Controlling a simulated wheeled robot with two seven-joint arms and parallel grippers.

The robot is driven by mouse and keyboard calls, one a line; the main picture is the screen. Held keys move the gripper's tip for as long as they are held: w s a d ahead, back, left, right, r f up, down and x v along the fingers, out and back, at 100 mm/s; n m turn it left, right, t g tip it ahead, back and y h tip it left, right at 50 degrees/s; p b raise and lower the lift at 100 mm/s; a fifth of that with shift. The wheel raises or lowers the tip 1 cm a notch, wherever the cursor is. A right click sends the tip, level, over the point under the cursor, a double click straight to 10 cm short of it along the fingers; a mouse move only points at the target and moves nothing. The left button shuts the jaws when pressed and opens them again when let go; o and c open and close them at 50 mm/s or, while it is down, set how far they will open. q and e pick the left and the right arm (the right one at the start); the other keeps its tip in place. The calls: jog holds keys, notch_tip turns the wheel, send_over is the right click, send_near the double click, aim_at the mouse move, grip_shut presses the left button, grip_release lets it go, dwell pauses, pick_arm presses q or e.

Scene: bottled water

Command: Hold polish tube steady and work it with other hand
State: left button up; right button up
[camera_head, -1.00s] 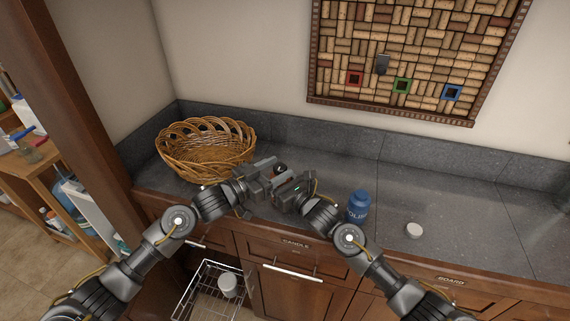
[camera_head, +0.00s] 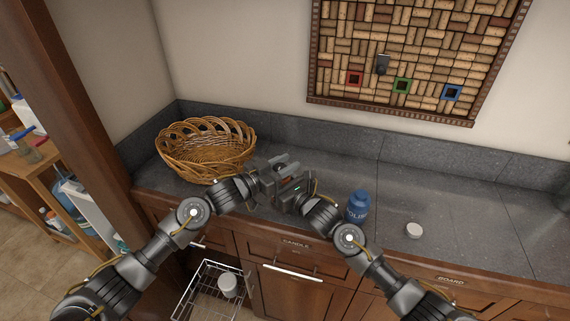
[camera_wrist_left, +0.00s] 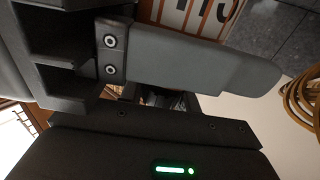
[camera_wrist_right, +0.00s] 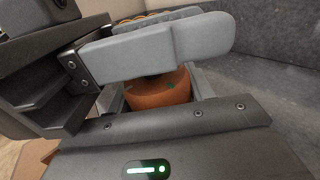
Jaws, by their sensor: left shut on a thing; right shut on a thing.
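An orange-brown rounded thing (camera_wrist_right: 158,92) sits between the fingers of my right gripper (camera_head: 287,186), which is shut on it. Most of it is hidden by the grippers. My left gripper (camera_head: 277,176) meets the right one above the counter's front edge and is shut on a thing. In the left wrist view, a white label with an orange border and dark characters (camera_wrist_left: 200,14) shows behind the finger. I cannot tell exactly where each gripper grasps. A blue bottle (camera_head: 358,204), its label partly reading "OLIS", stands upright on the counter, right of the grippers.
A wicker basket (camera_head: 206,166) stands at the back left of the grey counter (camera_head: 460,225). A small white round thing (camera_head: 414,230) lies right of the blue bottle. A wire basket drawer (camera_head: 208,290) stands open below. The counter's right side is mostly clear.

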pick_arm(q)
jog(key=shift+f+n+t+y, duration=0.1)
jog(key=shift+n+t+y, duration=0.4)
jog(key=shift+t, duration=0.1)
jog(key=n+t+y, duration=0.3)
jog(key=shift+w+a+y, duration=0.1)
jog(key=shift+w+y, duration=0.05)
jog(key=shift+y, duration=0.15)
jog(key=shift+w+a+n+t+y, duration=0.2)
jog(key=shift+n+t+y, duration=0.15)
jog(key=shift+y, duration=0.25)
jog(key=shift+a, duration=0.1)
jog(key=o, duration=1)
jog(key=shift+s, duration=0.15)
jog(key=v, duration=1.2)
